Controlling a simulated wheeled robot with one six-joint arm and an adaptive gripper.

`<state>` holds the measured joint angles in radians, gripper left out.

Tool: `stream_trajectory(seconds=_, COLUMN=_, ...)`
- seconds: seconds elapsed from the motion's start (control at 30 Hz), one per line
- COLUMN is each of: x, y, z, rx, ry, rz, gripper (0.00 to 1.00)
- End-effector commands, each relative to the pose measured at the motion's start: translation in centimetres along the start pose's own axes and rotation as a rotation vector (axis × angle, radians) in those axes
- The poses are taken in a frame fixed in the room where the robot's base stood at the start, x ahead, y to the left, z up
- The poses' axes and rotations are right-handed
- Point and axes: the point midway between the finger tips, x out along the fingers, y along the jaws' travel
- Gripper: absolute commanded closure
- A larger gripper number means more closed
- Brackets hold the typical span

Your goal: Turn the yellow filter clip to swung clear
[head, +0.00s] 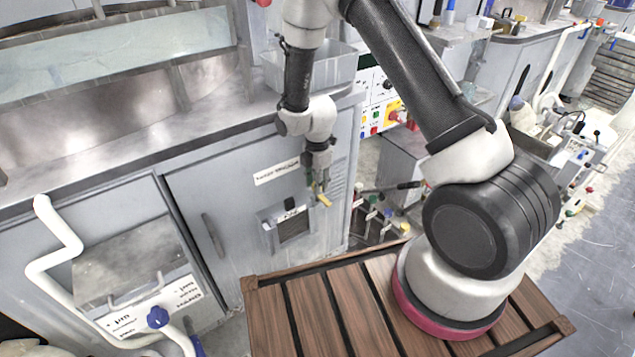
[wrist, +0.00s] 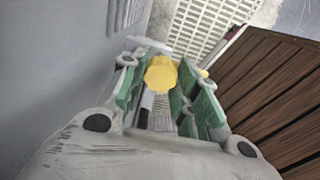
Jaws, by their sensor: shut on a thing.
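The yellow filter clip (head: 324,199) is a small yellow piece on the front of the grey cabinet, just right of a dark filter grille (head: 294,227). My gripper (head: 319,184) reaches down to it, close to the cabinet face. In the wrist view the rounded yellow end of the clip (wrist: 160,72) sits between the green-padded fingers of my gripper (wrist: 156,88), which is shut on it. The fingers hide part of the clip, so its exact angle is hard to tell.
The grey cabinet (head: 236,215) stands close beside my gripper. A slatted wooden platform (head: 300,320) lies in front. Coloured valve handles (head: 372,214) stand to the right of the clip. A white pipe (head: 50,262) bends along the left cabinet.

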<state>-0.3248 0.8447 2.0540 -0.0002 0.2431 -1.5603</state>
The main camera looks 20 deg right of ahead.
Motion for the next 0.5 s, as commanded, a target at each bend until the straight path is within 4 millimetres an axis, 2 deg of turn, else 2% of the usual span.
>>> stream_trajectory(seconds=0.47, x=-0.07, y=0.14, z=-0.06, rx=-0.017, ry=0.0, rz=0.003, gripper=0.93)
stream_trajectory(seconds=0.5, x=-0.07, y=0.14, z=-0.06, rx=-0.017, ry=0.0, rz=0.003, gripper=0.68)
